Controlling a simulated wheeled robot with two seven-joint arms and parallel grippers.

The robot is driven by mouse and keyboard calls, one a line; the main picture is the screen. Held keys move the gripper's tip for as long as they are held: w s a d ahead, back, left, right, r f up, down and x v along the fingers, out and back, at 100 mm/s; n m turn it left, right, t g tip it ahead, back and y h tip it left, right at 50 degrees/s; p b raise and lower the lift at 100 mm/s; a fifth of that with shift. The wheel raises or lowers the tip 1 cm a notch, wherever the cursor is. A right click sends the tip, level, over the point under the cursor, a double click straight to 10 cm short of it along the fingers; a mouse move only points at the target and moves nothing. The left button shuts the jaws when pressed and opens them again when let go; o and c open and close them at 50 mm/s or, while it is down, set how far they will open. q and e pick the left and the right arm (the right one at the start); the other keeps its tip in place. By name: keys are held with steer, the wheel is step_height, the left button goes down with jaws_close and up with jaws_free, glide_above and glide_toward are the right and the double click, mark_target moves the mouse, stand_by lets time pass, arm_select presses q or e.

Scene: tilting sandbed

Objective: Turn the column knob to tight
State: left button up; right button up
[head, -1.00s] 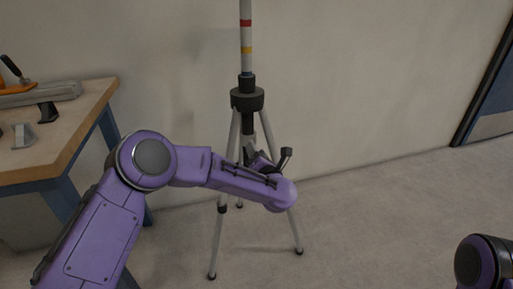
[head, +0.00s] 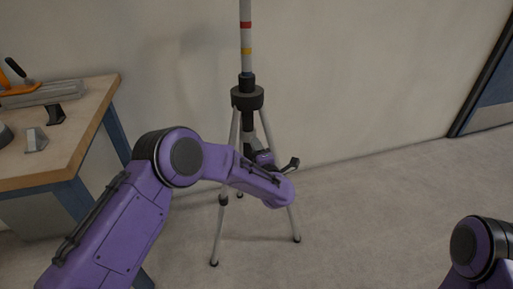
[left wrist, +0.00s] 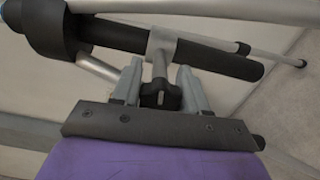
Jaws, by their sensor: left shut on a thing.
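The column knob (left wrist: 152,97) is a small black knob on a grey stem from a grey collar around the tripod's dark column. In the left wrist view the two grey fingers of my left gripper (left wrist: 160,86) stand on either side of the knob, and the gripper is shut on it. In the head view the tripod (head: 247,97) stands upright by the wall. My left gripper (head: 256,156) is at its column below the black hub there, partly behind my purple forearm. The knob itself is hidden in the head view. My right gripper is out of view.
A workbench (head: 88,122) with tools and metal pieces stands at the left. A pole with red and yellow bands (head: 246,38) rises from the tripod. Two splayed legs reach the floor in front. The floor to the right is clear, up to a blue door (head: 492,98).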

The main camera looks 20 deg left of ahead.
arm_select(q)
steer(key=shift+d+r+m+p, duration=0.15)
steer(key=shift+m+p, duration=0.15)
steer(key=shift+m, duration=0.4)
steer(key=shift+m+p, duration=0.35)
steer(key=shift+m, duration=0.45)
stand_by(0.3)
steer(key=o, duration=1)
steer(key=shift+w+d+f, duration=0.1)
steer(key=shift+f, duration=0.1)
steer(key=p+v, duration=0.1)
steer(key=v, duration=0.9)
steer(key=shift+s, duration=0.3)
